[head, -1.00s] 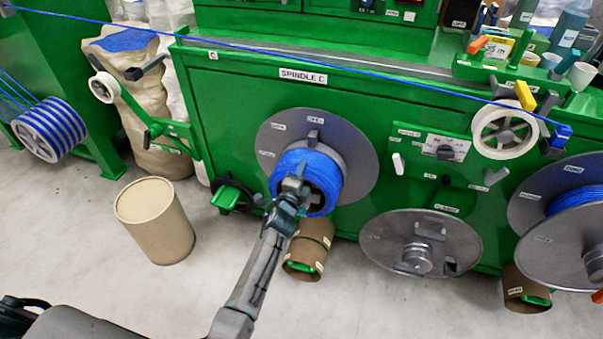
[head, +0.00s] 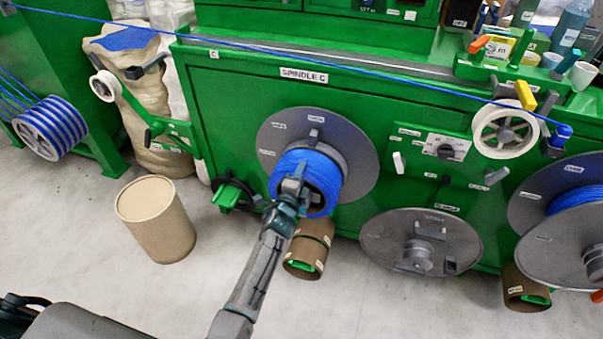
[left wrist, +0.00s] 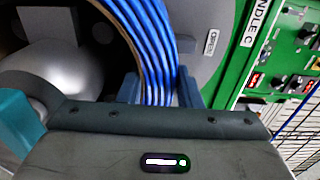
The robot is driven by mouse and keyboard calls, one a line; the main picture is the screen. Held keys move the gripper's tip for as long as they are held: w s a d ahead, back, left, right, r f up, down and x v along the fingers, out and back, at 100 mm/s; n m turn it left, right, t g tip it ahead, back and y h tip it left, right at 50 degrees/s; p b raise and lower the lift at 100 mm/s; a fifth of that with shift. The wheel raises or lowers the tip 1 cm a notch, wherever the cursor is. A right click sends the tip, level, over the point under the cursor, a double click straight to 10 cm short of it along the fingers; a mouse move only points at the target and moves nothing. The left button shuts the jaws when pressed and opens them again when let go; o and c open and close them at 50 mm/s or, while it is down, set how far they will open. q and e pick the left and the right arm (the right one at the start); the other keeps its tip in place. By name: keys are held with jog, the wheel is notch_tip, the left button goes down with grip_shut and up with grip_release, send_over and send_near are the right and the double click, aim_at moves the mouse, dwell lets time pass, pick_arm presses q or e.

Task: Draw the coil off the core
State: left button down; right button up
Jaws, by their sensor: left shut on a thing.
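The blue coil (head: 325,172) sits around the core on the spindle marked "SPINDLE C", in front of a grey round flange (head: 358,150). In the left wrist view the coil (left wrist: 158,45) shows as close blue turns beside the grey core (left wrist: 60,82). My left gripper (head: 293,186) is at the front left of the coil. Its fingers (left wrist: 160,90) stand on both sides of the coil's wall, shut on it, one inside the ring and one outside. Part of the core is hidden behind the gripper in the head view. My right gripper is not in view.
A grey disc (head: 390,242) with handles is on the machine front to the right. A brown drum (head: 156,225) stands on the floor at left. A blue cable (head: 400,82) runs across above. The floor in front is clear.

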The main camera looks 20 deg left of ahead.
pick_arm(q)
jog(key=shift+s+r, duration=0.2)
jog(key=shift+s, duration=0.45)
dwell(0.8)
jog(key=shift+s+p, duration=0.55)
jog(key=shift+s, duration=0.8)
jog(key=s, duration=1.4)
jog(key=shift+s+a+p, duration=0.25)
jog(key=shift+a+p, duration=0.05)
dwell(0.4)
